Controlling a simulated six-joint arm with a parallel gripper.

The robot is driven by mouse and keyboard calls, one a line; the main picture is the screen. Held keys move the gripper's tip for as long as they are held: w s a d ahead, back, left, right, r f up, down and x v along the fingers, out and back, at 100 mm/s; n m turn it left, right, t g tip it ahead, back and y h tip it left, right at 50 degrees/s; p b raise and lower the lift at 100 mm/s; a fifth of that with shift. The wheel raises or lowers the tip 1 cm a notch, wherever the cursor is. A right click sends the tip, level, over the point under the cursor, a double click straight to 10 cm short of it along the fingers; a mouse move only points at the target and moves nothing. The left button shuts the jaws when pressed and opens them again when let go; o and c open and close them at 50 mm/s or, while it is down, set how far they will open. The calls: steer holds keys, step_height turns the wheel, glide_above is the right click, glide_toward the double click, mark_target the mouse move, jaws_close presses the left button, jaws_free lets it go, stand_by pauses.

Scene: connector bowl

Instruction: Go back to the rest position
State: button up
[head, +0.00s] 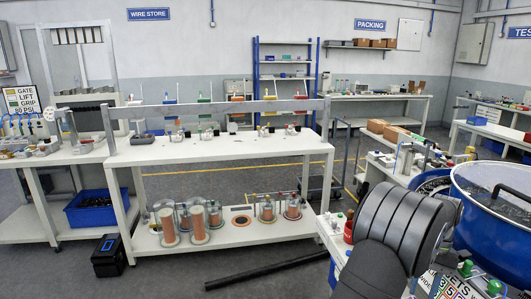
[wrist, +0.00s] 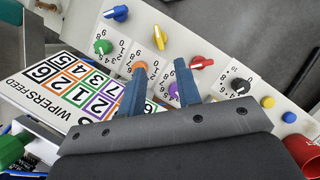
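My gripper (wrist: 160,66) shows in the wrist view as two blue fingers, apart from each other with nothing held between them. It is open above a light panel with coloured knobs. The left fingertip overlaps an orange knob (wrist: 140,66) in the picture, and a purple knob (wrist: 174,91) shows beside the right finger. I cannot tell whether either finger touches a knob. In the head view my dark arm fills the lower right, and the gripper's fingers are hidden.
Green (wrist: 102,47), yellow (wrist: 159,38), red (wrist: 201,62) and black (wrist: 240,86) knobs surround the fingers. A numbered WIPERSFEED card (wrist: 62,85) lies left. A red cup-like part (wrist: 305,152) is at lower right. A large blue bowl (head: 487,240) stands close to my arm.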

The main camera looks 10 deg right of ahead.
steer(key=x, duration=0.9)
steer(key=shift+d, duration=0.1)
steer(key=shift+r, duration=0.1)
steer(key=v, duration=1.7)
steer(key=x, duration=1.6)
steer(key=shift+f, duration=0.25)
steer(key=shift+a+f, duration=0.25)
steer(key=shift+f, duration=0.1)
steer(key=n, duration=0.2)
steer(key=n+h, duration=0.1)
steer(key=n, duration=0.1)
steer(key=n+g+h, duration=0.1)
steer(key=shift+w+a+n, duration=0.15)
steer(key=shift+a+n, duration=0.15)
steer(key=shift+n, duration=0.1)
steer(key=n, duration=0.1)
steer(key=n+h, duration=0.1)
steer(key=n, duration=0.1)
steer(key=n+h, duration=0.1)
steer(key=n, duration=0.1)
steer(key=shift+a, duration=0.35)
